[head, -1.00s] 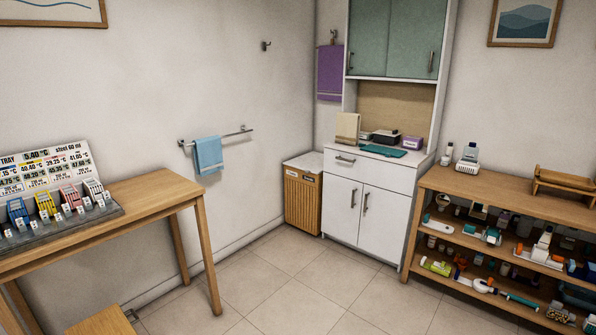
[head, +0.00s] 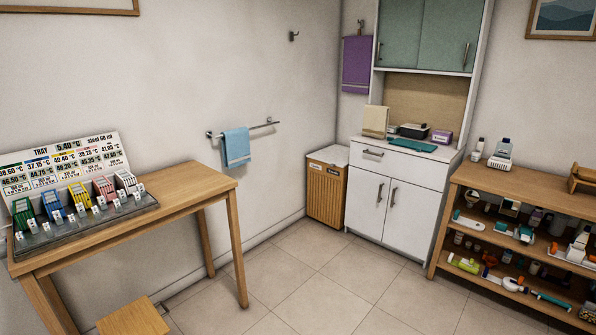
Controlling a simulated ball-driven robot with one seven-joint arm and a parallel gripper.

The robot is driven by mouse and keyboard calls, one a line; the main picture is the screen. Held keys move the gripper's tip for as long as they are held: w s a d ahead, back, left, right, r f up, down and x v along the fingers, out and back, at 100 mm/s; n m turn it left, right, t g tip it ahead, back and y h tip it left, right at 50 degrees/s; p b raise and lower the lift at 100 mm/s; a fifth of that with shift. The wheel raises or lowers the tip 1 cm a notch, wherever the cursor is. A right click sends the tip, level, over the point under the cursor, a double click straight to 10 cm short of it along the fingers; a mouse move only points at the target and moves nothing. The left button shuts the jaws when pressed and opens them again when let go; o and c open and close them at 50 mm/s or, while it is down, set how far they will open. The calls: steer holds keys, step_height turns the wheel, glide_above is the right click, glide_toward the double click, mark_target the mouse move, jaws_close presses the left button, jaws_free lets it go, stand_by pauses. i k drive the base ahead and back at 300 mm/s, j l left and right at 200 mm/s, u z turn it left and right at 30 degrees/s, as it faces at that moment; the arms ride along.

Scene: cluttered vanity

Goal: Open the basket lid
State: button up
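The basket (head: 327,196) is a tall slatted wooden bin in the far corner, left of the white cabinet. Its pale lid (head: 329,154) lies flat on top and looks shut. A small dark-and-white label shows on the front near the top edge. The basket stands across the room from me, with tiled floor between us. My gripper is not in view.
A wooden table (head: 212,186) with a tray and sign is at left, with a stool (head: 133,318) below it. The white cabinet (head: 391,210) stands beside the basket. A cluttered shelf (head: 510,190) is at right. The floor (head: 320,270) between is clear.

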mark_target(335, 155)
steer(key=i+j, duration=0.1)
steer(key=i, duration=4.75)
steer(key=i+z, duration=0.25)
steer(key=i, duration=0.5)
